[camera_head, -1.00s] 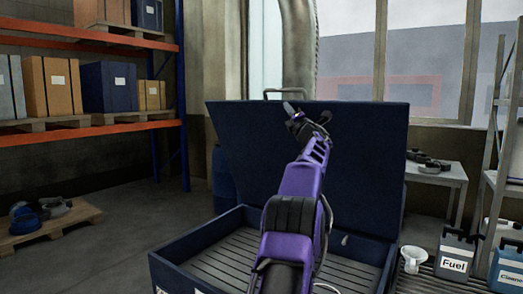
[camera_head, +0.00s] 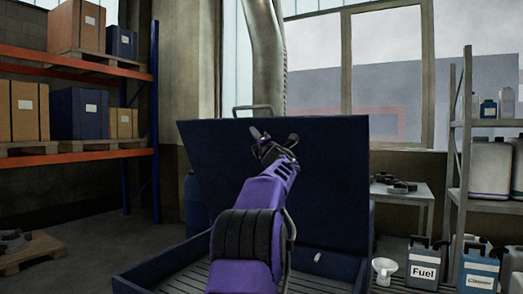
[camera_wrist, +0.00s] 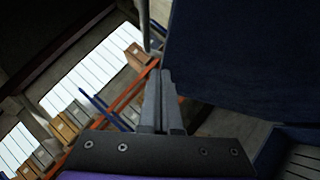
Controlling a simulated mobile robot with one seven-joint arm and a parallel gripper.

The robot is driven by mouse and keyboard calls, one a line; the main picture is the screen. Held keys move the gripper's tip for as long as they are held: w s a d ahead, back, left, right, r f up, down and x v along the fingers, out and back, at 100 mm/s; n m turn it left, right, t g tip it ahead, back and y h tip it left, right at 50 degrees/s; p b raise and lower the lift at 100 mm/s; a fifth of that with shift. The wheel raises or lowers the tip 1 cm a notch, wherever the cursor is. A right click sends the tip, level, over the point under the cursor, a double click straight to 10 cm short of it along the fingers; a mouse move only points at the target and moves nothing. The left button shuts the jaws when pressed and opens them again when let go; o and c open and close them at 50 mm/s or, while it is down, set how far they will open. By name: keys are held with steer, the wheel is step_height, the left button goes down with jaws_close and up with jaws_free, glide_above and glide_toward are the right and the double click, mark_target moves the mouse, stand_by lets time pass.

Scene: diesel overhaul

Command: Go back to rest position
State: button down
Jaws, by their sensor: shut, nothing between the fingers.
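My gripper (camera_head: 262,136) is at the end of my purple arm, raised in front of the upright lid of a dark blue chest. In the wrist view my gripper's two fingers (camera_wrist: 162,75) lie together, with nothing between them. The open lid (camera_head: 325,180) stands behind my arm and fills the upper right of the wrist view (camera_wrist: 245,55). My arm hides part of the lid and of the chest's ribbed floor (camera_head: 315,272).
An orange shelf rack (camera_head: 75,158) with boxes stands left. On the right are a small table (camera_head: 405,190), a shelf (camera_head: 490,200), a fuel can (camera_head: 424,268) and a white funnel (camera_head: 384,268). Open floor lies left of the chest.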

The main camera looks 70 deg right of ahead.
steer(key=r+b+v, duration=0.1)
steer(key=v, duration=0.5)
steer(key=shift+a+b, duration=0.2)
steer(key=shift+b, duration=0.2)
